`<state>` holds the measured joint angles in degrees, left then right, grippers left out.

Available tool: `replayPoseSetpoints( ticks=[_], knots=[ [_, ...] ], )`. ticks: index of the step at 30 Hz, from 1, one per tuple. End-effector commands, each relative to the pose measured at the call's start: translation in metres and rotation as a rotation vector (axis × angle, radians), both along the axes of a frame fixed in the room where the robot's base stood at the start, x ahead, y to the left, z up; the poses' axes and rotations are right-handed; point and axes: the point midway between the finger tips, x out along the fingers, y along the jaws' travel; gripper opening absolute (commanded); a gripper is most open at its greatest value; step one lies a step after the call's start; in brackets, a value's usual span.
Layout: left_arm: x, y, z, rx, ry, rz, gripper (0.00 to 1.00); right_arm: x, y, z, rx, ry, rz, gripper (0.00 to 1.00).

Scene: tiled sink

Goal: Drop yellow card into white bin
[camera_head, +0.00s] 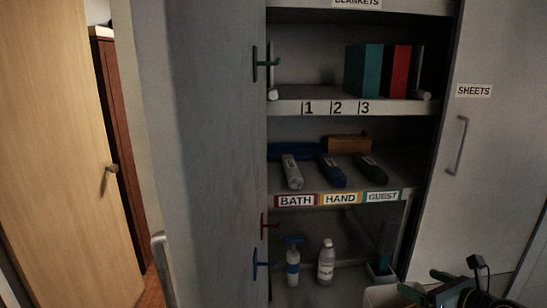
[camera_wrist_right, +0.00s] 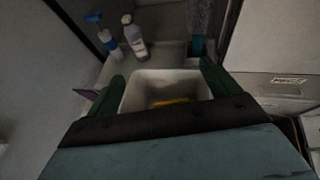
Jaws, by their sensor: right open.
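The white bin (camera_head: 381,297) shows at the bottom of the head view, partly cut off by the frame edge. In the right wrist view the bin (camera_wrist_right: 160,77) lies below and between my right gripper's green fingers. A small yellow-orange piece, which looks like the yellow card (camera_wrist_right: 172,103), lies inside the bin, partly hidden by the gripper body. My right gripper (camera_head: 425,298) is at the bottom right of the head view, over the bin. Its fingers (camera_wrist_right: 162,72) are wide apart with nothing held between them. My left gripper is not in view.
An open cupboard holds books (camera_head: 383,71) on its upper shelf and rolled items (camera_head: 332,171) on the middle one. A spray bottle (camera_head: 293,262) and a white bottle (camera_head: 326,262) stand low behind the bin. A grey door (camera_head: 205,150) stands left; a closed SHEETS door (camera_head: 490,170) is right.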

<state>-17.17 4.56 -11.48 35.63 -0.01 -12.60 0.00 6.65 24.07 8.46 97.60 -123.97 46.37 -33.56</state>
Motion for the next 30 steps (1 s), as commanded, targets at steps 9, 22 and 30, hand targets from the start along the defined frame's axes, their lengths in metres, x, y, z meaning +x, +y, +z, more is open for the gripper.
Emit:
replayPoseSetpoints(
  ticks=[9, 22, 30],
  knots=[
    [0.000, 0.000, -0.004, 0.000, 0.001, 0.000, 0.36, -0.042, -0.016, 0.017, -0.005, 0.001, 0.001, 0.88],
    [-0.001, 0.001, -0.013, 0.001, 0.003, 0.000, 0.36, -0.108, -0.040, 0.046, -0.002, 0.000, -0.001, 0.88],
    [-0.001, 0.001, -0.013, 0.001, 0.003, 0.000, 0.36, -0.115, -0.042, 0.051, 0.000, 0.000, 0.000, 0.88]
  ],
)
